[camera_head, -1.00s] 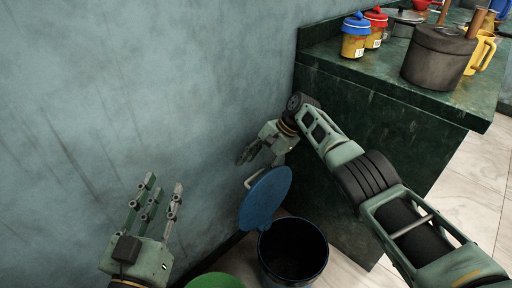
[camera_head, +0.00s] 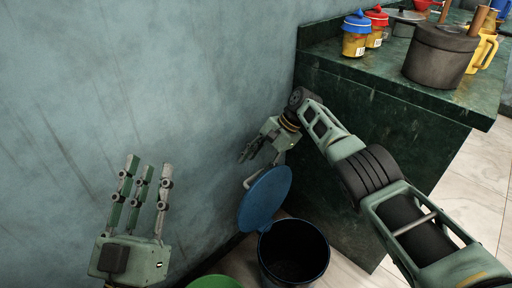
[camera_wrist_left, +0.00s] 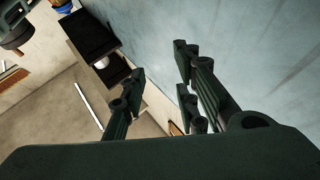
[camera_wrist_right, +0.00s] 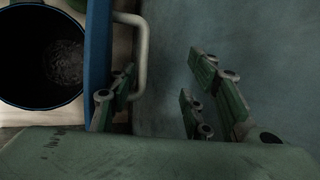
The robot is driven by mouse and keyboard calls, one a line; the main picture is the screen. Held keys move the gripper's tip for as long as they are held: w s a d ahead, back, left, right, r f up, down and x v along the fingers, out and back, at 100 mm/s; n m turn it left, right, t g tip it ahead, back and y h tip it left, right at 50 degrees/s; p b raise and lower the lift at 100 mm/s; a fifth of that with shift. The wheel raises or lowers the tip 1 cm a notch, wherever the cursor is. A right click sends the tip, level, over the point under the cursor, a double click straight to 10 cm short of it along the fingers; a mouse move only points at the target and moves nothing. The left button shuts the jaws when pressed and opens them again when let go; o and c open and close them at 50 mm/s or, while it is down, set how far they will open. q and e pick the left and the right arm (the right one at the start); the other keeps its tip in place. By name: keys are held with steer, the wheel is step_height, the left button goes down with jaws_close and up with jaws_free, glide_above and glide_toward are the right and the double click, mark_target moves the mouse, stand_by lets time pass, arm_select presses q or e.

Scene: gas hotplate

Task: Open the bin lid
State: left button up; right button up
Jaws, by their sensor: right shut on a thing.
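The blue bin lid (camera_head: 265,200) stands raised and tilted up beside the blue bin (camera_head: 293,258), whose dark round opening is uncovered. In the right wrist view the lid (camera_wrist_right: 97,55) appears edge-on, with a pale looped handle (camera_wrist_right: 143,50) on its wall side. My right gripper (camera_head: 247,154) is at the wall, just above the lid, and is shut on the lid; one finger is close against the lid and handle, and the exact contact is unclear. My left gripper (camera_head: 148,168) is open and empty, fingers pointing up, in front of the wall.
A green bin (camera_head: 215,282) is partly cut off at the bottom edge. A dark green counter (camera_head: 395,125) stands right of the bin, bearing a brown pot (camera_head: 438,55) and jars. The blue-grey wall (camera_head: 90,70) lies behind both grippers.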

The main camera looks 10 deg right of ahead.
arm_select(q)
steer(key=s+r+t, duration=0.1)
steer(key=s+r, duration=0.1)
steer(key=shift+r+t+b, duration=0.4)
arm_select(e)
steer(key=shift+t, duration=0.5)
steer(key=r, duration=0.1)
steer(key=w+r, duration=0.1)
steer(key=r, duration=0.1)
steer(key=w+r, duration=0.1)
steer(key=r, duration=0.1)
steer(key=shift+w+r, duration=0.1)
steer(key=shift+r, duration=0.05)
arm_select(q)
steer(key=shift+s+a, duration=0.1)
arm_select(e)
steer(key=shift+a, duration=0.1)
arm_select(q)
steer(key=shift+f, duration=0.1)
steer(key=shift+w+f+g, duration=0.6)
steer(key=shift+w+f, duration=0.05)
steer(key=shift+f, duration=0.1)
arm_select(e)
steer(key=w+v, duration=0.1)
steer(key=v, duration=1)
steer(key=shift+s+d+r, duration=0.3)
steer(key=shift+s+d, duration=0.05)
steer(key=shift+s, duration=0.15)
